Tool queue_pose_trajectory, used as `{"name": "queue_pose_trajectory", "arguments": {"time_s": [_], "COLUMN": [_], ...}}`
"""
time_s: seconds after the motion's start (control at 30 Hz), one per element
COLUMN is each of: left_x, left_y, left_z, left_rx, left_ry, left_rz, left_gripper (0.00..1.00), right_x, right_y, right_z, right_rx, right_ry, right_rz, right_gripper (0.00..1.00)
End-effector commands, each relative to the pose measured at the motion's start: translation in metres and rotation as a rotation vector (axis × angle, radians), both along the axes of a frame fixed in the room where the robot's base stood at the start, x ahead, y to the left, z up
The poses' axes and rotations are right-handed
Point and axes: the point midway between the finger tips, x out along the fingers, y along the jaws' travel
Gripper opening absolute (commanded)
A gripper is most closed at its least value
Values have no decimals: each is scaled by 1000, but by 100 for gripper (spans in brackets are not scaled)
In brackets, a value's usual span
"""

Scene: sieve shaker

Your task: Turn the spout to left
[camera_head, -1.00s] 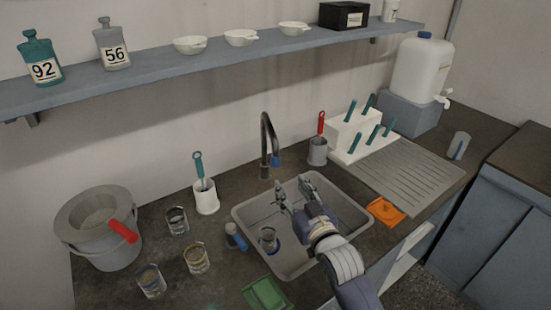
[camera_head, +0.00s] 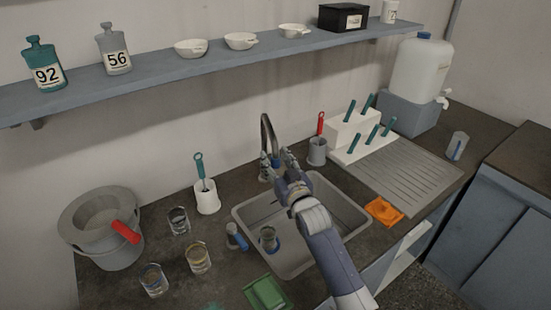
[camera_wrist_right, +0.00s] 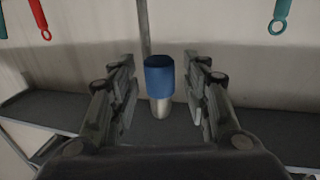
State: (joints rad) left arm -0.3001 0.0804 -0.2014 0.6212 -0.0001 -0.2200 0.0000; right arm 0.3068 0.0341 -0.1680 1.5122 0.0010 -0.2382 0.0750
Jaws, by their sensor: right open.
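The grey spout (camera_head: 267,128) is a curved metal pipe that rises behind the sink (camera_head: 330,238) and bends over at the top. In the right wrist view its upright pipe (camera_wrist_right: 144,28) stands behind a blue knob (camera_wrist_right: 159,76) on a short metal stem (camera_wrist_right: 160,107). My right gripper (camera_head: 279,160) is at the tap, in front of the spout's lower part. In the right wrist view the two fingers stand apart on either side of the blue knob, with a gap on each side. In the head view my gripper partly hides the tap's base. My left gripper does not show.
A white holder (camera_head: 207,198) with a teal-handled tool is left of the tap, and a grey cup (camera_head: 317,152) with a red-handled tool is right. Several glasses and a bucket (camera_head: 88,252) stand left. A shelf (camera_head: 160,75) runs above.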

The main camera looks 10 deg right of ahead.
Motion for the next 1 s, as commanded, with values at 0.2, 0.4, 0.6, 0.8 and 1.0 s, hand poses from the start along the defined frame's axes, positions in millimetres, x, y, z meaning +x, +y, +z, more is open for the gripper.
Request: {"name": "queue_pose_trajectory", "arguments": {"time_s": [0.2,0.4,0.6,0.8,1.0], "left_x": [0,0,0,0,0], "left_y": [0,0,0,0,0], "left_z": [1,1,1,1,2], "left_rx": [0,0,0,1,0], "left_ry": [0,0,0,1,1], "left_rz": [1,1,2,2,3], "left_gripper": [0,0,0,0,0], "right_x": [5,5,5,5,6], "right_y": [1,1,1,5,26], "right_z": [0,0,0,0,0], "right_rx": [0,0,0,2,4], "right_ry": [1,1,1,1,3], "right_rz": [0,0,0,1,1], "right_gripper": [43,39,0,0,0]}}
